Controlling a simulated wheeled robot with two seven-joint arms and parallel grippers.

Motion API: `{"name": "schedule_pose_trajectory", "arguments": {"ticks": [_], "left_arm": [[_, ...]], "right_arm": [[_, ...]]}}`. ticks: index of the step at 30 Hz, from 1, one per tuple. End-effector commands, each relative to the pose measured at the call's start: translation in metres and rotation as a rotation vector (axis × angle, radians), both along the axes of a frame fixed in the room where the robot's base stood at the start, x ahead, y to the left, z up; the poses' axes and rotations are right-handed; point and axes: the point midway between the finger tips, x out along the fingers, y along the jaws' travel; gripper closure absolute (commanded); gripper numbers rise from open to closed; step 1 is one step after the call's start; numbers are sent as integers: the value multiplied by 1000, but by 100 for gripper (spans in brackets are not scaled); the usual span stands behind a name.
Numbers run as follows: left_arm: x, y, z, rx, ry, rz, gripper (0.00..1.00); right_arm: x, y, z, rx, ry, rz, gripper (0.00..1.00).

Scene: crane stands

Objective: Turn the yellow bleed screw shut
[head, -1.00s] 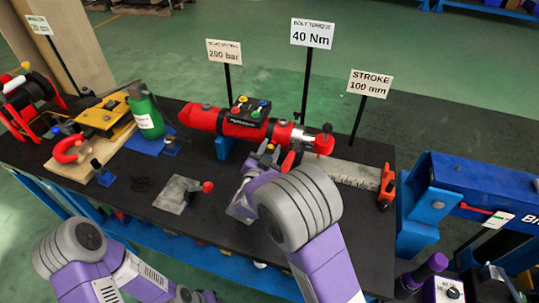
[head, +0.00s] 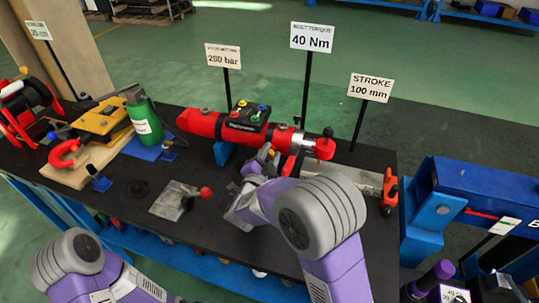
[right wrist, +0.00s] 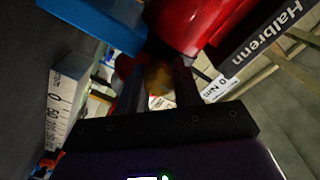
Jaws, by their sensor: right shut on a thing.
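The red cylinder (head: 200,121) lies along the black table with a dark block of coloured knobs (head: 248,115) on top. My right gripper (head: 268,155) is at the near side of the cylinder, right of the blue support. In the right wrist view my right gripper (right wrist: 157,85) is shut on the yellow bleed screw (right wrist: 157,76), a blurred yellow piece between the fingers. The red cylinder (right wrist: 195,22) shows just beyond it. The screw is hidden by my gripper in the head view, and its thread cannot be seen. My left gripper is outside the picture.
Sign posts rise behind the cylinder. A blue frame (head: 430,205) stands at right.

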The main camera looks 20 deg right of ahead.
Motion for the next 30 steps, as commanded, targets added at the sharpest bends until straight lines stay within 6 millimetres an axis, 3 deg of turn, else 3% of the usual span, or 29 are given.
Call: {"name": "schedule_pose_trajectory", "arguments": {"ticks": [7,8,9,20,30], "left_arm": [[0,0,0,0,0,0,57],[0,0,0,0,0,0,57],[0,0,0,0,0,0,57],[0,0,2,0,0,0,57],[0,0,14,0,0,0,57]], "right_arm": [[0,-1,3,1,-9,-3,98],[0,-1,3,1,-9,-3,62],[0,-1,3,1,-8,-4,56],[-4,3,1,0,-2,0,56],[-48,33,3,0,-3,1,56]]}}
